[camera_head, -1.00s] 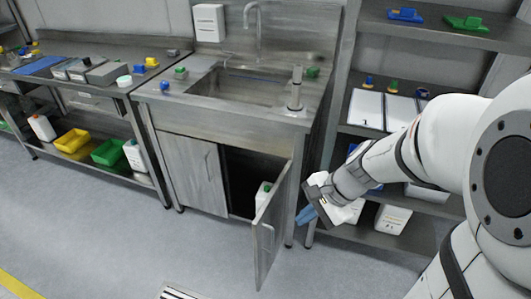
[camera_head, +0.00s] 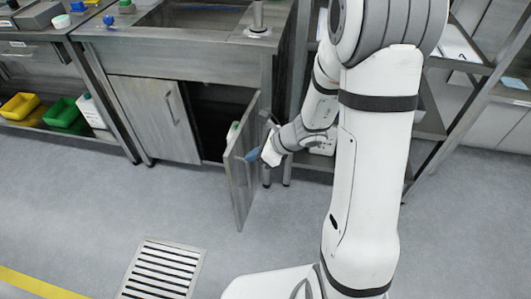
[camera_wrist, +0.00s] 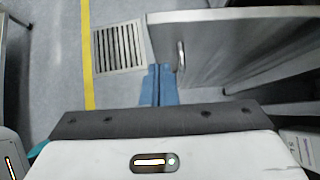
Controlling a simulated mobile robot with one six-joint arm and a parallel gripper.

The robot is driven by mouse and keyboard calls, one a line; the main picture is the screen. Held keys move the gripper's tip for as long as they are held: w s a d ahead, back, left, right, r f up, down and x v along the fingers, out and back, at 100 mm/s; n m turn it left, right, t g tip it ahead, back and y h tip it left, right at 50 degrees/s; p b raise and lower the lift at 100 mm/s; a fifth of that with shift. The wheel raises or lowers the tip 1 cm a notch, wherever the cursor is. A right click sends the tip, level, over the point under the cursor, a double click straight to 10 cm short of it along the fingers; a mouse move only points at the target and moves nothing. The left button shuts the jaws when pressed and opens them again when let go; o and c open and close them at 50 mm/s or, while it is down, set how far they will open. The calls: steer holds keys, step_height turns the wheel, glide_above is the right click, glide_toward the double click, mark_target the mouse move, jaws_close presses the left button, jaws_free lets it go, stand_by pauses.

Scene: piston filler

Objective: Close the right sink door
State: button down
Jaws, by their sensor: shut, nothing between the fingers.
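The right sink door (camera_head: 241,170) is a grey panel standing wide open, swung out from the sink cabinet towards the camera. The dark opening of the cabinet (camera_head: 209,108) shows behind it. My gripper (camera_head: 253,155) has blue fingers, shut and empty, at the right of the door on its handle side. In the wrist view the fingers (camera_wrist: 160,84) point past the door's face (camera_wrist: 235,48), close to its metal handle (camera_wrist: 181,56). I cannot tell whether they touch it.
The left sink door (camera_head: 158,117) is closed. A floor drain (camera_head: 163,270) lies in front of the cabinet. A metal shelf rack (camera_head: 462,62) stands to the right, behind my arm. The floor left of the open door is clear.

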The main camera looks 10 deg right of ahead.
mark_target(230, 157)
steer(key=shift+w+a+f, duration=0.1)
steer(key=shift+w+a, duration=0.2)
steer(key=shift+a, duration=0.4)
steer(key=shift+w+a+f, duration=0.1)
steer(key=shift+w+a, duration=0.25)
steer(key=shift+a, duration=0.35)
steer(key=shift+w+a+f, duration=0.1)
steer(key=shift+w+a, duration=0.2)
steer(key=shift+a, duration=0.4)
